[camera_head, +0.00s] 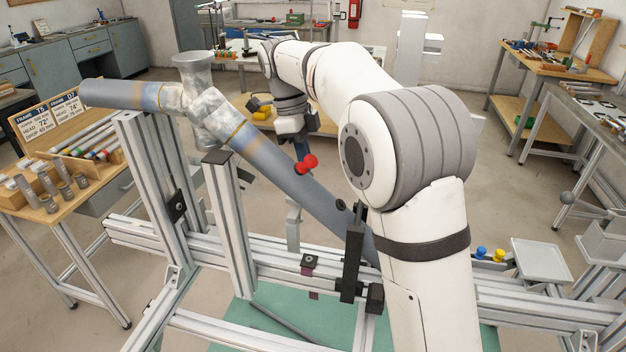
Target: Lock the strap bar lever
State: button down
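A red knob (306,164) shows at the upper side of the long grey tube (290,178); it may be the end of the strap bar lever, but I cannot tell for sure. The lever's own shaft and the strap bar are not clearly visible. My gripper (301,150) points down on the far side of the tube, close behind the red knob. The tube and the knob hide its fingertips. I cannot tell whether it is open, touches anything or holds anything.
The tube slopes across an aluminium jig (230,235) with upright posts. A black upright block (352,262) stands near the tube's lower end, partly beside my arm. A parts table (62,215) stands at the left.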

jog(key=s+d+r+t+y+b, duration=0.1)
jog(key=s+d+b, duration=0.1)
jog(key=d, duration=0.3)
jog(key=f, duration=0.4)
jog(key=d+f, duration=0.1)
jog(key=f, duration=0.4)
jog(key=s+f, duration=0.1)
jog(key=f, duration=0.3)
jog(key=shift+d+f+p, duration=0.15)
jog(key=shift+d+p, duration=0.15)
jog(key=shift+p, duration=0.05)
